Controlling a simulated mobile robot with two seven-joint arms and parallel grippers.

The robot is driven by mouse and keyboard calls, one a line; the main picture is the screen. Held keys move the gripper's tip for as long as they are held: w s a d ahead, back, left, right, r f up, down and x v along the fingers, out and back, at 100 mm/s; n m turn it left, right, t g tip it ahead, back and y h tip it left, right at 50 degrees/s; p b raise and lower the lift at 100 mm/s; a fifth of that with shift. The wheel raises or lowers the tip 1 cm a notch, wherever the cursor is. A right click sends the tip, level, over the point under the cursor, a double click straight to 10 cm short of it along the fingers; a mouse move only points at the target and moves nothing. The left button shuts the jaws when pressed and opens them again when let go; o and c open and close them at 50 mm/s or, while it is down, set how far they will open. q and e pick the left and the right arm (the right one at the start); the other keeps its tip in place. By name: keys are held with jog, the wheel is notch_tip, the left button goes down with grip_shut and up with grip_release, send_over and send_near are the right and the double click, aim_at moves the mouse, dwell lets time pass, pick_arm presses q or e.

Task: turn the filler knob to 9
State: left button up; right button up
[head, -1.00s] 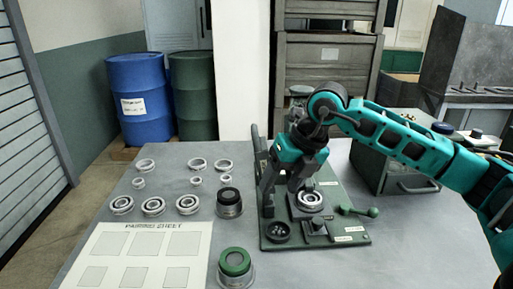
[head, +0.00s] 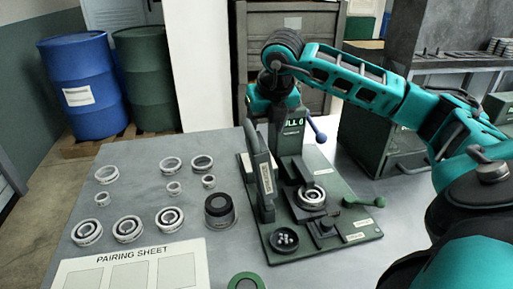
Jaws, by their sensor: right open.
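The ring grinder's green base plate (head: 340,246) lies on the table with a bright ring (head: 312,195) in its dark holder. A dark upright panel (head: 293,128) at the back carries green lettering ending in "LL 0"; its start is covered. I cannot make out the filler knob; it may be hidden behind my gripper. My right gripper (head: 270,122) is at the back of the grinder, beside this panel. It is open, nothing seen in it, and its fingertips are hard to tell from the dark machine parts. My left gripper is out of view.
Several loose rings (head: 127,228) and a dark round part (head: 220,209) lie left of the grinder. A pairing sheet (head: 150,250) is at front left. A blue-tipped lever (head: 317,129) and a green-knobbed lever (head: 365,201) stick out. A dark cabinet (head: 380,140) stands behind right.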

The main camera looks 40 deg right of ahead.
jog(key=x, duration=1)
jog(key=shift+f, duration=0.15)
jog(key=c, duration=1)
